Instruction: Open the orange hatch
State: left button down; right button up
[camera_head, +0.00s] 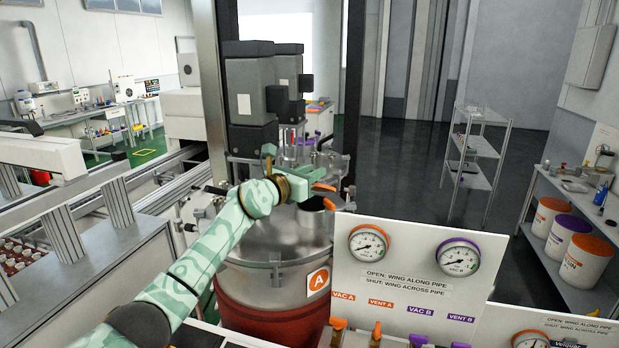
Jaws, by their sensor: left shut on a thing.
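The metal vessel (262,250) with a red lower body and an orange "A" label stands in the middle. On its top is a short grey neck (312,222) with an orange piece on its right rim. Another orange piece (324,187), apparently part of the orange hatch, shows just above the neck. My left gripper (302,188) reaches over the vessel top from the left, beside these orange parts. It is shut on what looks like the hatch's handle; the fingertips are small and partly hidden. My right gripper is not in view.
A white panel (400,290) with gauges and valve labels stands in front right of the vessel. Dark motor units (250,95) and a post rise behind it. A conveyor frame (85,235) lies left. A shelf (480,150) and lidded buckets (552,215) stand right.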

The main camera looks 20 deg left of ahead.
pick_arm(q)
jog(key=shift+w+r, duration=0.25)
jog(key=shift+r, duration=0.15)
jog(key=c, duration=1.4)
grip_release()
jog(key=shift+s+f, duration=0.1)
jog(key=shift+c, duration=0.2)
jog(key=shift+o, duration=1.4)
jog(key=shift+a+f, duration=0.1)
jog(key=shift+f, duration=0.05)
jog(key=shift+s, duration=0.15)
jog(key=b+v, duration=0.1)
jog(key=v, duration=1.5)
jog(key=shift+f, duration=0.1)
